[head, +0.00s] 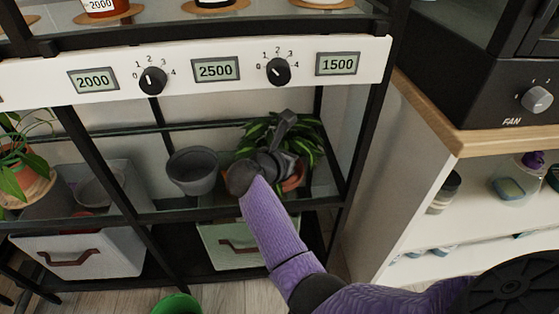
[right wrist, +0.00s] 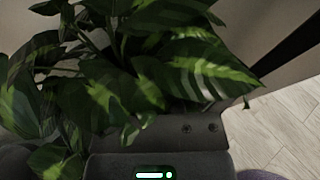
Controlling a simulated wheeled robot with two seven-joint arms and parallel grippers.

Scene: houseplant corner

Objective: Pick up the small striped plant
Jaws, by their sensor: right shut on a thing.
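The small striped plant (head: 258,132) has dark green leaves with pale stripes and sits in a terracotta pot (head: 294,182) on the right of the glass shelf. My right gripper (head: 284,152) reaches in from the front and is shut on the plant. Its dark body covers part of the leaves and pot in the head view. In the right wrist view the striped leaves (right wrist: 150,80) hang close over the gripper and hide its fingertips and the pot. Whether the pot touches the shelf is hard to tell. My left gripper is not in view.
An empty grey pot (head: 192,172) stands just left of the plant. Black rack posts (head: 362,130) and the white panel with dials (head: 200,70) frame the opening. White bins (head: 85,252) sit below. A white shelf unit (head: 425,170) stands on the right.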

